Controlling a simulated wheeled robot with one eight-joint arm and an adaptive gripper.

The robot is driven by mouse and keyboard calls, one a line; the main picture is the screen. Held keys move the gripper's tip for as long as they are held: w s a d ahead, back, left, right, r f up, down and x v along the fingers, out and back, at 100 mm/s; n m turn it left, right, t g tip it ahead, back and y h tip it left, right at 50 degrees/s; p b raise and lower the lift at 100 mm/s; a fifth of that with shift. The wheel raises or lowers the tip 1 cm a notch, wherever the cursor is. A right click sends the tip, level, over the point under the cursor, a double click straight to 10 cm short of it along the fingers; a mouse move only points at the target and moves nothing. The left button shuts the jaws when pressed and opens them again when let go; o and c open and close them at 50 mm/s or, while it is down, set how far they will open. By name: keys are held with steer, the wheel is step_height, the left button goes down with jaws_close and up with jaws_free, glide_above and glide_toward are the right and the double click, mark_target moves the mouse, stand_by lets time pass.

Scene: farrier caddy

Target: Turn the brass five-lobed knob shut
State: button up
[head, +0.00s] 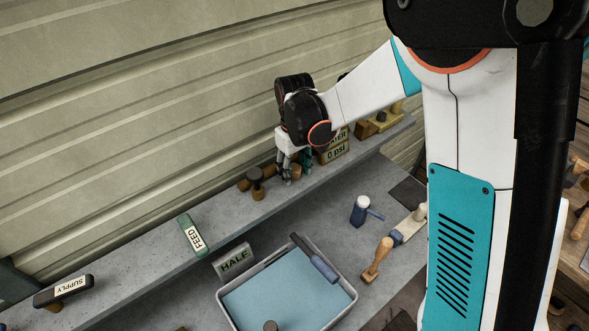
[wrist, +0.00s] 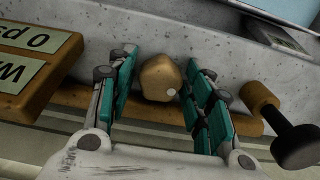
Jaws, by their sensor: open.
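The brass five-lobed knob (wrist: 160,75) is in the middle of the wrist view, with a small pale dot near its lower right edge. It sits in front of a brass-brown pipe (wrist: 148,120). My gripper (wrist: 165,90) is open, with one teal-padded finger on each side of the knob. A gap shows on the left; the right finger is closer, and I cannot tell whether it touches. In the head view my gripper (head: 290,172) points down at the ledge, and the knob is only partly visible beside the fingers.
A sign reading "0 psi" (head: 334,150) stands close beside my gripper, also in the wrist view (wrist: 35,65). A dark-handled valve (head: 257,181) is on the other side. FEED (head: 191,237) and SUPPLY (head: 65,290) labels lie further left. Below are a blue-lined tray (head: 285,295) and a HALF sign (head: 233,261).

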steer(key=c, duration=1.1)
steer(key=shift+m+b, duration=0.5)
steer(key=shift+m, duration=1.3)
